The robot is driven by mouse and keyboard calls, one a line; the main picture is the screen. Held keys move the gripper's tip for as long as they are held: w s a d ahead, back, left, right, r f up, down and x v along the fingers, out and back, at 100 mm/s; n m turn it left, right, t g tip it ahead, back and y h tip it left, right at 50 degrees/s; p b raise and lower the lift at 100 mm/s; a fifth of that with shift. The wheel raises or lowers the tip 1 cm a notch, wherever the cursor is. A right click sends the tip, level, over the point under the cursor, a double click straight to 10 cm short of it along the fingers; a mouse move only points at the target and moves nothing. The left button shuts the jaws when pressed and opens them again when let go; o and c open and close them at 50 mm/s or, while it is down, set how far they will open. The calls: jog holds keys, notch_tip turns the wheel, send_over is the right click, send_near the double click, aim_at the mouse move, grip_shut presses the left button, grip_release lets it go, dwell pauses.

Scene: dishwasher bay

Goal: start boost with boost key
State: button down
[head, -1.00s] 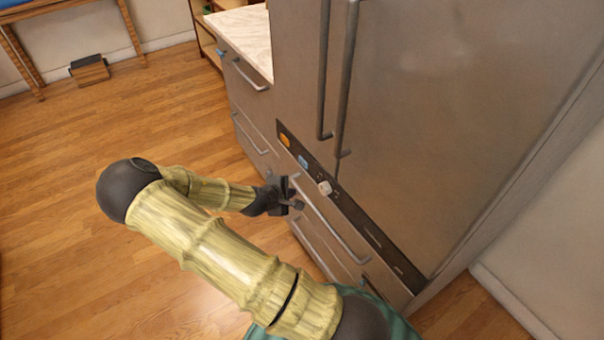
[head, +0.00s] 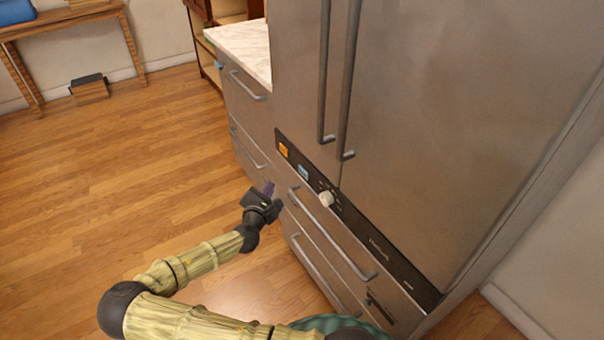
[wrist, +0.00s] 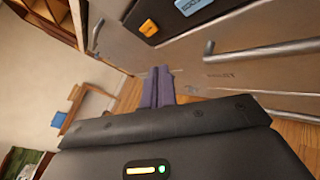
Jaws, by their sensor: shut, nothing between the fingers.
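A dark control panel strip (head: 350,213) runs along the steel front below the tall doors. At its left end is an orange key (head: 283,149), also in the wrist view (wrist: 148,27). Beside it is a light blue key (head: 303,171). In the wrist view this blue key (wrist: 190,5) is cut by the top edge, and its lettering looks like BOOST. My gripper (head: 268,187) is shut and empty, left of the panel and apart from it. Its purple fingers (wrist: 159,72) lie together in the wrist view and touch no key.
A pale round knob (head: 326,198) sticks out right of the blue key. A long bar handle (head: 330,235) crosses the drawer front below the panel. Two tall door handles (head: 347,90) hang above. Open wooden floor (head: 130,180) lies to the left.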

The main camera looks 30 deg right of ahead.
jog(key=p, duration=0.2)
send_near(299, 170)
jog(key=shift+w+a+x, duration=0.15)
jog(key=shift+a+x, duration=0.05)
jog(key=shift+x, duration=1)
jog(key=shift+w+a+x, duration=0.15)
jog(key=shift+x, duration=1.05)
jog(key=shift+d, duration=0.1)
jog(key=shift+d, duration=0.35)
jog(key=shift+d, duration=0.35)
dwell(0.8)
jog(key=shift+a, duration=0.8)
jog(key=shift+s+a+b, duration=0.1)
jog(key=shift+a+b, duration=0.7)
jog(key=shift+a, duration=1.7)
